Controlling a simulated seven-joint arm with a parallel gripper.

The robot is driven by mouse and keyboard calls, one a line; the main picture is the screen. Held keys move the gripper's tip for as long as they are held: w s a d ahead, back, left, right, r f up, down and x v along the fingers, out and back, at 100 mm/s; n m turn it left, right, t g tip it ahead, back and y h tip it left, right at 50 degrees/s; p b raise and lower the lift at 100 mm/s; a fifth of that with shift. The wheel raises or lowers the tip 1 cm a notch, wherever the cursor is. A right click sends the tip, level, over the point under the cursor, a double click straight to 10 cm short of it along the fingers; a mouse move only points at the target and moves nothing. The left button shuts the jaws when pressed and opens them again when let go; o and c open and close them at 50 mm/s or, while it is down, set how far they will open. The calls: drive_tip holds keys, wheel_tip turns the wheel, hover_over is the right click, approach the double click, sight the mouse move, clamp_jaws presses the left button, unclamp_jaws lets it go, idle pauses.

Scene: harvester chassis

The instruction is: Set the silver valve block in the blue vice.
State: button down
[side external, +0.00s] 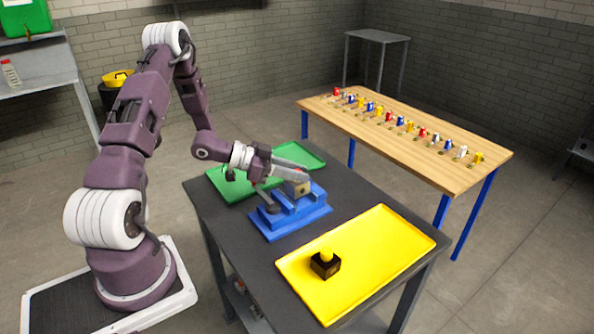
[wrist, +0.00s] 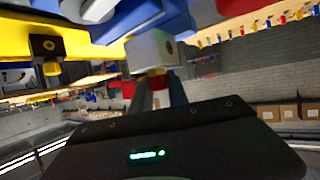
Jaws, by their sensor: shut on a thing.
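The silver valve block (side external: 297,188) is at the tip of my gripper (side external: 287,176), over the blue vice (side external: 303,213). In the wrist view the block (wrist: 150,50) is a grey cube with a dark round hole, and a red and yellow part shows between it and my gripper (wrist: 157,85). My gripper is shut on it. The vice (wrist: 125,20) shows beside and above the block in the wrist view. I cannot tell whether the block touches the vice's seat or hangs just above it.
The dark table (side external: 228,224) also carries a yellow tray (side external: 375,245) with a black block with a yellow top (side external: 325,264), and a green tray (side external: 299,154) behind the vice. A wooden bench (side external: 450,173) with several coloured parts stands apart at the back right.

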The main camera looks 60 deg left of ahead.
drive_tip(key=shift+f, duration=0.5)
drive_tip(key=shift+f, duration=0.1)
idle(0.8)
drive_tip(key=shift+f, duration=0.65)
drive_tip(key=c, duration=1.2)
unclamp_jaws()
drive_tip(key=shift+s, duration=0.1)
drive_tip(key=v, duration=0.7)
